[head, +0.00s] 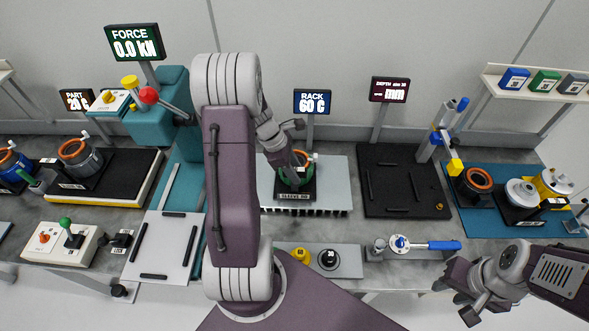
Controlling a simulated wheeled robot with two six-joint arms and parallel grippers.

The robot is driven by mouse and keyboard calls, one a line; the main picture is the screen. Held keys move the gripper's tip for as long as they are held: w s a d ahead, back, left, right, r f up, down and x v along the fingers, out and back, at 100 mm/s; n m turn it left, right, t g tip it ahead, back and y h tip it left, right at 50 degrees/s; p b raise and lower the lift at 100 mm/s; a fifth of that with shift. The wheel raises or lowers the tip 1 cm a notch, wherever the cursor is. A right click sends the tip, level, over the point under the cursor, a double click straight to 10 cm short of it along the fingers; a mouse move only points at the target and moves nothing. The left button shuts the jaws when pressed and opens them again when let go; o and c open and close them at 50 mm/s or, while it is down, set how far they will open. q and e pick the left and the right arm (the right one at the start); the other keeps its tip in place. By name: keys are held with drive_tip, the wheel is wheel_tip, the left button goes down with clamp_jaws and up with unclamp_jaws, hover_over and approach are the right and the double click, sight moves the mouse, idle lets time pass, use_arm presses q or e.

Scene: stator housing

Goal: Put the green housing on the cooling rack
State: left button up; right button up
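The green housing (308,180) with an orange ring at its top stands upright in a black labelled holder (296,196). The holder is on the cooling rack (335,180), a pale grey plate with dark fins along its front edge, below the sign reading RACK 60 C. My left gripper (294,163) is at the housing's top and overlaps it in the view; its fingertips are partly hidden, so I cannot tell whether it grips. My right gripper (461,297) is open and empty at the lower right, in front of the bench.
My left arm hides the bench left of the rack. A black mat (400,180) lies to the right. A blue mat (455,195) farther right carries several parts. A grey housing (80,156) stands on the left heater. A blue-handled tool (430,245) lies in front.

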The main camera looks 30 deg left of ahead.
use_arm(q)
drive_tip(key=shift+r, duration=0.3)
drive_tip(key=v, duration=1.2)
drive_tip(key=s+d+f+m+y, duration=0.2)
drive_tip(key=s+d+f+m, duration=0.2)
drive_tip(key=d+m, duration=0.4)
drive_tip(key=s+d+f+m+g+y, duration=0.1)
drive_tip(key=s+d+f+m, duration=0.3)
drive_tip(key=d+m, duration=0.5)
drive_tip(key=m, duration=0.7)
drive_tip(key=shift+s+f+y, duration=0.2)
drive_tip(key=shift+s+y, duration=0.1)
drive_tip(key=shift+y, duration=0.1)
